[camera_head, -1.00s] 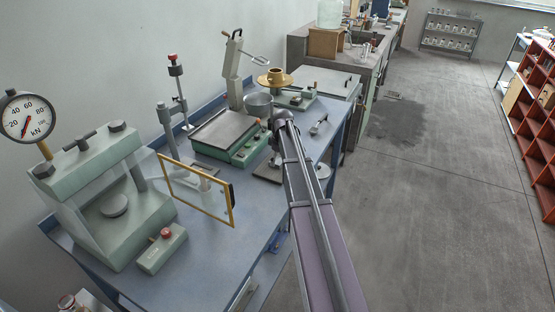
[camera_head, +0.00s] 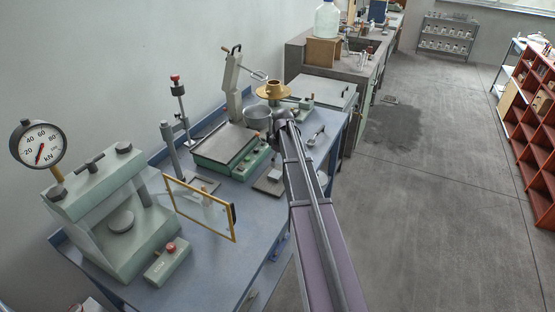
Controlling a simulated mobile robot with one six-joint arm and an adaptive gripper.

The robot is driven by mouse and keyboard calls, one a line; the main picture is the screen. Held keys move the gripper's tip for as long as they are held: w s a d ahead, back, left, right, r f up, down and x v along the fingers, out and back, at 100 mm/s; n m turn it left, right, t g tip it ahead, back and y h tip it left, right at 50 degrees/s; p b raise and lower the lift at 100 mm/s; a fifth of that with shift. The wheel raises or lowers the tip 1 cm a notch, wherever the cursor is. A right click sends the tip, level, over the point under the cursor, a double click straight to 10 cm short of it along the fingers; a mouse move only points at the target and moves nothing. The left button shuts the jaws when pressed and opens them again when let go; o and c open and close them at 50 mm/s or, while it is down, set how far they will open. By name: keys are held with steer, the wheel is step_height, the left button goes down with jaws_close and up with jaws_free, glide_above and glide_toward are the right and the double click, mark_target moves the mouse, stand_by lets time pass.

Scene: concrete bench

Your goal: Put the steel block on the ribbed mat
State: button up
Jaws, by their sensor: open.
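My gripper (camera_head: 275,152) is at the far end of my arm, pointing down over the right part of the blue bench (camera_head: 215,262). It is small and partly hidden by my wrist. Its jaws are open. Below it lies a flat grey-brown plate (camera_head: 266,187), which may be the ribbed mat; ribs are too small to make out. A small pale piece (camera_head: 274,174) shows on or just above this plate, close under the gripper. It may be the steel block, but I cannot tell for sure, nor whether the gripper touches it.
A grey bowl (camera_head: 257,117) and a brass funnel (camera_head: 274,90) are close behind. A yellow-framed screen (camera_head: 200,207) and green press (camera_head: 115,215) stand nearer.

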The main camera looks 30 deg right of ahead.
steer(key=shift+s+d+r+p, duration=0.1)
steer(key=shift+r+p, duration=0.85)
steer(key=shift+r, duration=0.15)
steer(key=shift+s+d+r+p, duration=0.1)
steer(key=shift+r+p, duration=0.8)
steer(key=shift+r, duration=0.15)
